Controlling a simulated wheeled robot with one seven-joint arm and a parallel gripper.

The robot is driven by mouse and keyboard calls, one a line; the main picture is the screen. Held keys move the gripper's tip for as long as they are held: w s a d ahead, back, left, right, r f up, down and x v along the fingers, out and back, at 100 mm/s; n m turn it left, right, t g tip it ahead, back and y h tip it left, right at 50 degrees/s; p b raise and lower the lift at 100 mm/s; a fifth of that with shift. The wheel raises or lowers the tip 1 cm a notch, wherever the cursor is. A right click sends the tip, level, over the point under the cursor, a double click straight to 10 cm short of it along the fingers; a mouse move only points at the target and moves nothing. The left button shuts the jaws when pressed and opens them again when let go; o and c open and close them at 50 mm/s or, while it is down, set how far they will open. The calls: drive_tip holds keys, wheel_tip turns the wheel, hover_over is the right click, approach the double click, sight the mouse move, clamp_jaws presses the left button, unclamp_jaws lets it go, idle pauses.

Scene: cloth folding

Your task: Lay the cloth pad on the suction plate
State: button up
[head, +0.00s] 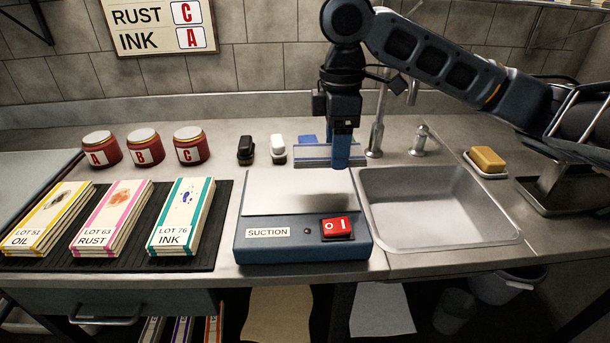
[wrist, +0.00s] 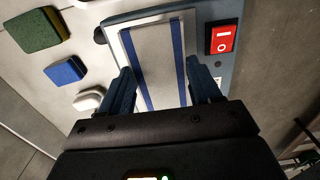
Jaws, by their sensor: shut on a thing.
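The cloth pad (head: 312,156) is pale with two blue stripes along its long sides. My gripper (head: 340,150) points down and is shut on the pad. In the wrist view, my fingers (wrist: 165,88) press on its two long sides, and the pad (wrist: 153,55) is stretched out between them. The pad seems to be above the back part of the suction plate (head: 290,195); I cannot tell how big the gap is. The plate tops a blue box marked SUCTION with a red switch (head: 336,228), also seen in the wrist view (wrist: 221,37). The plate's front is bare.
A sink (head: 430,205) is right of the box, with a tap behind it. Lot stacks (head: 180,218) lie on a dark mat at left, with red jars (head: 145,146) behind. A black block (head: 245,150) and a white one (head: 278,149) stand behind the box. Green (wrist: 38,30) and blue blocks (wrist: 65,71) are nearby.

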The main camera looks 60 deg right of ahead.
sight(306, 149)
drive_tip(key=w+f, duration=0.1)
drive_tip(key=w+a+f, duration=0.1)
drive_tip(key=w, duration=0.1)
drive_tip(key=w+a+f, duration=0.1)
drive_tip(key=w, duration=0.1)
drive_tip(key=shift+a+f, duration=0.2)
drive_tip(key=shift+a, duration=0.05)
drive_tip(key=shift+f+p, duration=0.3)
drive_tip(key=shift+f, duration=1.7)
drive_tip(key=shift+f, duration=0.2)
drive_tip(key=o, duration=1)
drive_tip(key=shift+o, duration=0.2)
drive_tip(key=shift+r, duration=0.1)
